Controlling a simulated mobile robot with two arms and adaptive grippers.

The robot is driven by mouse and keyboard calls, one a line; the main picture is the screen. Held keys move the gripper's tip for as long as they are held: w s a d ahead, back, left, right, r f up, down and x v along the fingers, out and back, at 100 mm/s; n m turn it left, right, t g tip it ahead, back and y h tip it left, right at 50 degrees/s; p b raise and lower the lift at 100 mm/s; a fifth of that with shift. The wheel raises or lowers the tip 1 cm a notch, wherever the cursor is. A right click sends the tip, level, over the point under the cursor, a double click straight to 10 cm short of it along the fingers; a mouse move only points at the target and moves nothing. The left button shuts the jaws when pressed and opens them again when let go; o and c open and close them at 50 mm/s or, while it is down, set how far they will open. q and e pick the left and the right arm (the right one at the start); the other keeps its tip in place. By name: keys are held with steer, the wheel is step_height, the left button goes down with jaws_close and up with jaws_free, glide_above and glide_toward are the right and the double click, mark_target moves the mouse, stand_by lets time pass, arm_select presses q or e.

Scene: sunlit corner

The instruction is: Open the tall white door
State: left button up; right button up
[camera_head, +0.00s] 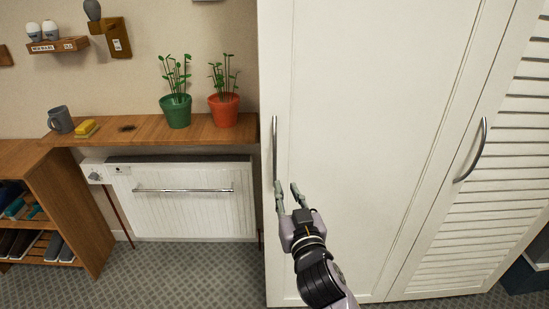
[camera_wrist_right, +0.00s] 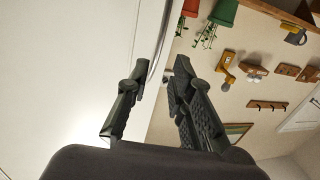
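The tall white door (camera_head: 365,110) is a flat panel that stands shut in the middle of the head view. Its slim vertical metal handle (camera_head: 275,145) is near its left edge. My right gripper (camera_head: 287,189) is open, with its fingertips by the lower end of the handle. In the right wrist view the two dark fingers (camera_wrist_right: 159,78) are spread, with the door (camera_wrist_right: 70,70) on the left. The handle (camera_wrist_right: 157,45) appears in the gap beyond the fingertips; I cannot tell whether they touch it. My left gripper is out of view.
A louvered white door (camera_head: 500,170) with a curved handle is on the right. On the left, a wooden shelf (camera_head: 145,131) holds two potted plants, a mug and a yellow sponge, above a white radiator (camera_head: 190,205). A shoe rack (camera_head: 85,215) stands lower left. Carpet (camera_head: 190,275) is clear in front.

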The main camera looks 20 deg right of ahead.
mark_target(275, 162)
steer(key=w, duration=0.4)
steer(key=w+p, duration=0.1)
steer(key=w, duration=0.3)
steer(key=w+d+p, duration=0.1)
steer(key=w, duration=0.4)
steer(key=shift+w, duration=0.35)
jaws_close()
steer(key=shift+d, duration=0.1)
